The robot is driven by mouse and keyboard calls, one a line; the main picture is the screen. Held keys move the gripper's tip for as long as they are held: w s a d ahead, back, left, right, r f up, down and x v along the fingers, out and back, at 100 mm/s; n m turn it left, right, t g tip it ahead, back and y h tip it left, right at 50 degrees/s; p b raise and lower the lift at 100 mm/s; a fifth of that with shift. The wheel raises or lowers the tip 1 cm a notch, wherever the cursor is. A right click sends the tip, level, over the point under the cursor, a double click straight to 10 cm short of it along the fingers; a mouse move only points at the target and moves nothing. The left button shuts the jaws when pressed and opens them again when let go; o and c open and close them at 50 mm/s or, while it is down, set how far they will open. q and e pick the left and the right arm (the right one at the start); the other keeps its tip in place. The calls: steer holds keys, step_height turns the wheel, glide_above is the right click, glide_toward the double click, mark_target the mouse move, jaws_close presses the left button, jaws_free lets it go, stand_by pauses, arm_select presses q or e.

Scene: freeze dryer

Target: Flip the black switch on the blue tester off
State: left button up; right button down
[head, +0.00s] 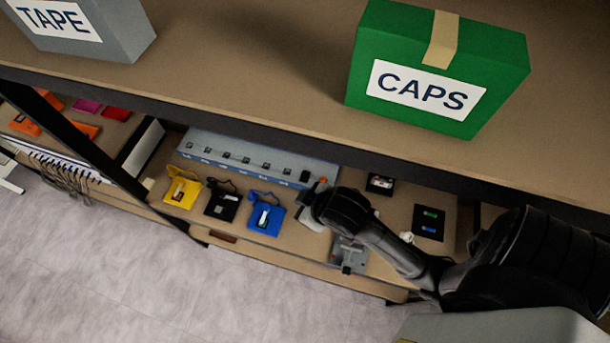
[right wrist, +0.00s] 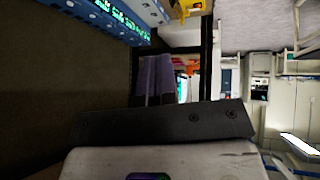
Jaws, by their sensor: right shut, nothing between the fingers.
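The blue tester (head: 255,157) is a long box with a pale top and a blue front edge, on the lower shelf. A row of small switches runs along its top, and a larger black switch (head: 304,176) sits near its right end. I cannot tell the switch's position. The tester also shows at the top left of the right wrist view (right wrist: 128,22), with green lit marks. My right gripper (head: 312,204) is shut and empty, just in front of the tester's right end. I cannot tell if it touches. My left gripper is not in view.
A grey device (head: 349,252) lies near my right arm. The upper shelf, with a green CAPS box (head: 437,70) and a grey TAPE box (head: 88,28), overhangs the lower shelf.

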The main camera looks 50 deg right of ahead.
steer(key=w+d+r+n+t+y+b, duration=0.1)
steer(key=w+r+n+t+b, duration=0.5)
steer(key=w, duration=0.5)
steer(key=w+d+r+n+t+y+b, duration=0.1)
steer(key=w+r+n+t+b, duration=0.35)
steer(key=w+n+b, duration=0.4)
steer(key=w+d+r+n+t+y+b, duration=0.15)
steer(key=w+r+n+t+b, duration=0.25)
steer(key=w+n+t+b, duration=0.55)
steer(key=w+d+f+n+g+y+p, duration=0.1)
steer(key=w+f+n+g+y, duration=0.15)
steer(key=f+n+g, duration=0.6)
steer(key=w+d+f+n+g+y+p, duration=0.1)
steer(key=w+f+n+g+y, duration=0.2)
steer(key=f+g, duration=1.1)
steer(key=s+d+f+n+g+h, duration=0.1)
steer(key=s+d+f+h, duration=0.25)
steer(key=f, duration=0.25)
steer(key=s+d+f+n+h, duration=0.2)
steer(key=d+f+h, duration=0.15)
steer(key=f, duration=0.25)
steer(key=s+d+g+h, duration=0.3)
steer(key=s+d+g, duration=0.4)
steer(key=s, duration=0.1)
steer(key=shift+s+f+h, duration=0.3)
steer(key=shift+s+f, duration=0.05)
